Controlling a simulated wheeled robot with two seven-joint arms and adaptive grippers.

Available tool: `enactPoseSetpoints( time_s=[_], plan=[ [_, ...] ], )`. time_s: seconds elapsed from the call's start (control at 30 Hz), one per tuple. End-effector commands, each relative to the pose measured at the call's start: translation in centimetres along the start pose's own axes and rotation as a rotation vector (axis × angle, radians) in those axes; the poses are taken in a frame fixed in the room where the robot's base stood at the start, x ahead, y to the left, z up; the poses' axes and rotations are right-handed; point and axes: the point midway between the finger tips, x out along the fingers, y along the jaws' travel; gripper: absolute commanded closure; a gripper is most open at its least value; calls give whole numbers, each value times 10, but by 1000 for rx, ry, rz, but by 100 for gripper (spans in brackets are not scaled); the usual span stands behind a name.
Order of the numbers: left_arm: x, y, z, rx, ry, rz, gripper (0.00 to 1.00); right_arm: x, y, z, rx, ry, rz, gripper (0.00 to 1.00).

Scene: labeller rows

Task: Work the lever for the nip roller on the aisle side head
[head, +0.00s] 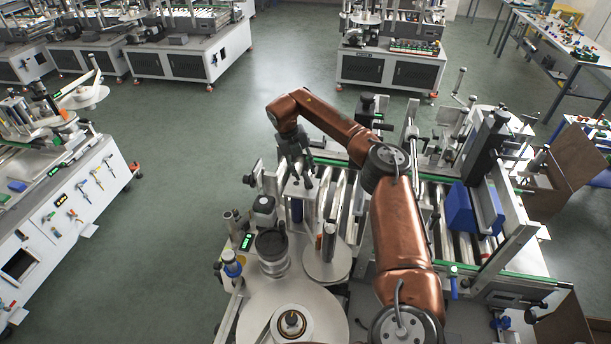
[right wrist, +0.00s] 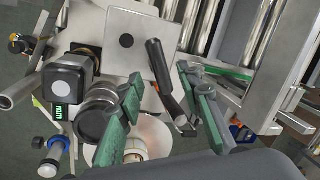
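My right gripper (head: 297,182) hangs over the near labelling head, at the end of the copper arm. In the right wrist view the green fingers of the right gripper (right wrist: 157,82) are spread apart with nothing between their tips. A black bar-like handle (right wrist: 157,62), which looks like the nip roller lever, shows beyond and between the fingers, beside a grey plate (right wrist: 125,38) with a dark round spot. I see no contact with it. In the head view I cannot clearly pick out the lever near the gripper. My left gripper is not in view.
A black-capped motor block (right wrist: 70,75) and a dark round knob (right wrist: 102,112) stand close to the left finger. Large pale discs (head: 285,312) lie at the near side. A conveyor with a blue box (head: 460,208) is at right. Green floor (head: 175,180) is clear at left.

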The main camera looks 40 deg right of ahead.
Motion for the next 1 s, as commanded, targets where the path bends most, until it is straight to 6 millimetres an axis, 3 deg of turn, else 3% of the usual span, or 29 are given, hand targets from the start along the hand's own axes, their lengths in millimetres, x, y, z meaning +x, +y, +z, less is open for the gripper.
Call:
enactPoseSetpoints(
  time_s=[0.2, 0.4, 0.6, 1.0],
  plan=[
    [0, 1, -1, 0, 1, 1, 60, -49, 0, 1, 1, -4, 2, 67],
    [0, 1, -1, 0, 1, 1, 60, -78, 0, 1, 1, -1, 0, 67],
    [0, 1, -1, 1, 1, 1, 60, -88, 0, 0, 0, -1, 0, 67],
    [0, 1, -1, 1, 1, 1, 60, -88, 0, 0, 0, 0, 0, 67]
  ],
)
